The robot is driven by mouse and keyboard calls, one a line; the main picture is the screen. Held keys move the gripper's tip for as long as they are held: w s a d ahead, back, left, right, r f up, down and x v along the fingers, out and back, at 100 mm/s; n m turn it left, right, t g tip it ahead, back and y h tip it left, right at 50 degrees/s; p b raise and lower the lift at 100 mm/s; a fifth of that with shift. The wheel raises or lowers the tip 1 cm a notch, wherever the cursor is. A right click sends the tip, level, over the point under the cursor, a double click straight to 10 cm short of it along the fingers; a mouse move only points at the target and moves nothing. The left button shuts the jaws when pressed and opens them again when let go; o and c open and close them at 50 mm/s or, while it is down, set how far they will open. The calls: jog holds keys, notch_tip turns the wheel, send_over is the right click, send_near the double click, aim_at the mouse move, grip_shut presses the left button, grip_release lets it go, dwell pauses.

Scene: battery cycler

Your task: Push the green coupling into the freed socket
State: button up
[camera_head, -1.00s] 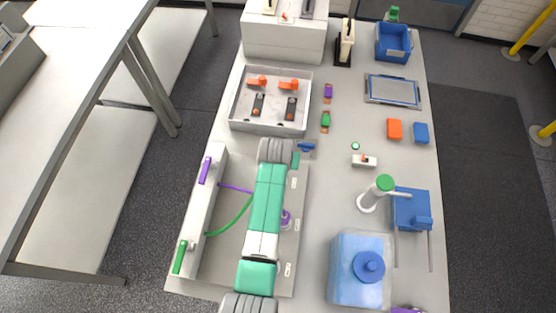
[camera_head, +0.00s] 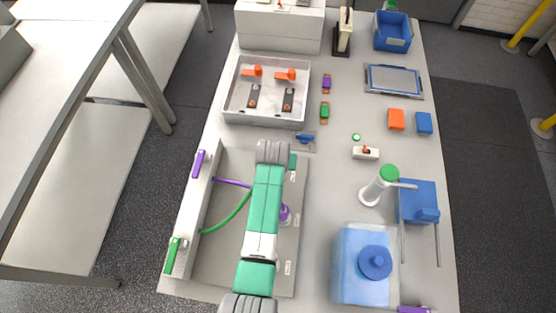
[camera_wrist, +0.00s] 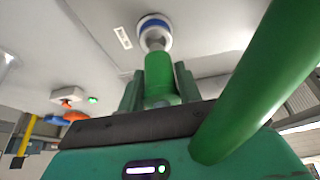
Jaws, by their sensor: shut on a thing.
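The green coupling (camera_wrist: 160,72) is held between the two dark green fingers of my gripper (camera_wrist: 159,88) in the wrist view. Its narrow grey nose points at a socket with a blue ring (camera_wrist: 154,22) and meets or overlaps the opening. I cannot tell how deep it sits. A green hose (camera_wrist: 243,85) crosses the right of the wrist view and also shows in the head view (camera_head: 228,214), curving from the left wall under my arm. My arm hides the gripper, the green coupling and its socket in the head view.
A purple coupling (camera_head: 285,214) stands right of my arm, and a purple hose (camera_head: 231,183) runs under the arm. A clear container with blue lid (camera_head: 375,262) and a white bottle with green cap (camera_head: 374,192) stand to the right. A grey tray (camera_head: 233,107) lies behind.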

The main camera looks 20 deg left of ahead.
jog(key=shift+f, duration=0.25)
jog(key=shift+f+b, duration=0.35)
jog(key=shift+f, duration=0.1)
jog(key=shift+f, duration=0.15)
dwell(0.3)
jog(key=shift+f+b, duration=0.3)
jog(key=shift+f+b, duration=0.4)
jog(key=shift+f, duration=0.15)
dwell(0.4)
jog(key=o, duration=1.7)
jog(key=p+v, duration=0.2)
jog(key=v, duration=0.6)
jog(key=shift+p, duration=0.3)
